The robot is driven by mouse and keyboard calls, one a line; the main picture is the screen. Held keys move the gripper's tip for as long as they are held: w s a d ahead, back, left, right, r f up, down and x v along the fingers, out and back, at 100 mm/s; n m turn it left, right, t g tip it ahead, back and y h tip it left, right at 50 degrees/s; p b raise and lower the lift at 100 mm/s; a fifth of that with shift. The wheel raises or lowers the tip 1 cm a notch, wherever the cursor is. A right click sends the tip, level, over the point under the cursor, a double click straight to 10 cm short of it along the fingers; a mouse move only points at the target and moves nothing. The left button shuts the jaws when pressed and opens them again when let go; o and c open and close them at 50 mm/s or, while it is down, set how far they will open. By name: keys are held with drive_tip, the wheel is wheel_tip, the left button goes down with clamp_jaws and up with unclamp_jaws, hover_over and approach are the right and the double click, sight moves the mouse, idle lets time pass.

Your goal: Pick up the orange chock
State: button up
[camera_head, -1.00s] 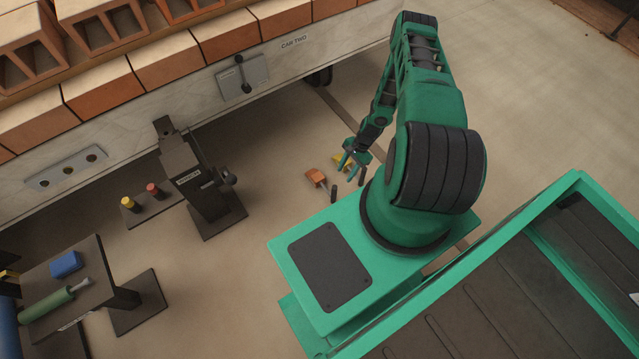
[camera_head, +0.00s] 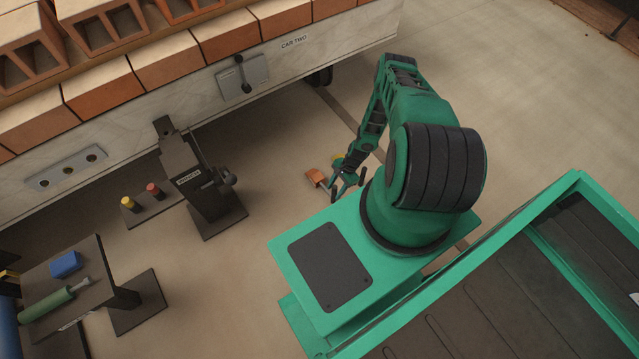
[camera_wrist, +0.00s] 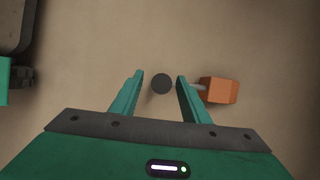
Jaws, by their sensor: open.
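The orange chock (camera_head: 316,178) lies on the floor just left of my gripper (camera_head: 346,184) in the head view. In the wrist view the orange chock (camera_wrist: 220,91) is right of the right finger, outside the jaws. A pale rod runs from the chock toward that finger and passes out of sight behind it. A dark round top (camera_wrist: 161,84) shows between the two open fingers (camera_wrist: 159,76), apart from both; it looks like an upright grip on that rod, but the join is hidden. My gripper is open and holds nothing.
A small yellow thing (camera_head: 336,158) shows beside my gripper, partly hidden. A dark stand (camera_head: 205,185) and a low bench (camera_head: 70,280) with a blue block (camera_head: 66,264) are to the left. The brick-loaded car (camera_head: 180,105) stands behind. Floor around the chock is mostly clear.

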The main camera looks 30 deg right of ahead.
drive_tip(key=shift+x, duration=0.85)
drive_tip(key=shift+d, duration=0.1)
clamp_jaws()
idle(0.7)
